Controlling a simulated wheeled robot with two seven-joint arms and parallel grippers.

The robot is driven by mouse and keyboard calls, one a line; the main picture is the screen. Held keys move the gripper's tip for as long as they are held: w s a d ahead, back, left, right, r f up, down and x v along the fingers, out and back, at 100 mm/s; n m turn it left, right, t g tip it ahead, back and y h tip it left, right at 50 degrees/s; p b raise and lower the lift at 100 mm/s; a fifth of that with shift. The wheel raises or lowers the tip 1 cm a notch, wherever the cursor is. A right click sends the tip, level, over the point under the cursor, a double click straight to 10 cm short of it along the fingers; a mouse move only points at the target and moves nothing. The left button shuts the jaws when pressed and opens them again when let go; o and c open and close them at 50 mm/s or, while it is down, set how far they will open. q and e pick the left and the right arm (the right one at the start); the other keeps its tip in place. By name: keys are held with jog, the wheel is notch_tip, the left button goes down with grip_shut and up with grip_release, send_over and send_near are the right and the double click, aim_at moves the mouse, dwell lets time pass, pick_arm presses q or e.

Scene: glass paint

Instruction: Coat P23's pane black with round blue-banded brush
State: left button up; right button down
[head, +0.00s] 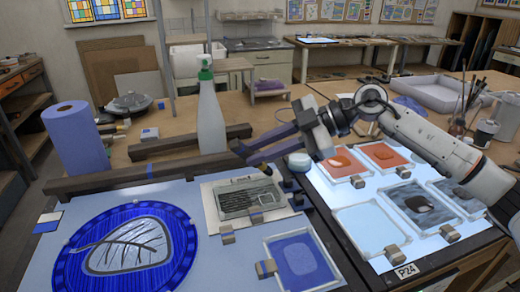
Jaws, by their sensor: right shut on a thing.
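My right gripper (248,155) reaches in from the right, above the bench between the blue mat and the light table. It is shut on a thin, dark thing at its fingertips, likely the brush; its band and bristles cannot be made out. On the lit table (375,258) lie framed panes: a clear one (368,229) at the front, grey-black painted ones (420,205) to its right, and orange ones (342,163) behind. I see a P24 label (407,271) on the front edge. No P23 label is readable, so I cannot tell which pane is P23's.
A green-topped spray bottle (210,120), blue paper roll (74,140) and dark wooden bars (125,182) stand left. A round blue leaf panel (130,250), a grey pane (248,197) and a blue pane (298,260) lie on the mat. A small white-lidded pot (299,161) is below the gripper.

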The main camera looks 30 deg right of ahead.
jog(key=shift+f, duration=0.2)
jog(key=shift+a, duration=0.1)
dwell(0.4)
jog(key=w+a, duration=0.3)
jog(key=a, duration=0.8)
jog(key=shift+a, duration=0.4)
dwell(0.7)
jog(key=shift+r, duration=0.1)
notch_tip(320, 180, up, 5)
jog(key=shift+f, duration=0.1)
dwell(0.5)
jog(key=shift+s, duration=0.1)
dwell(0.5)
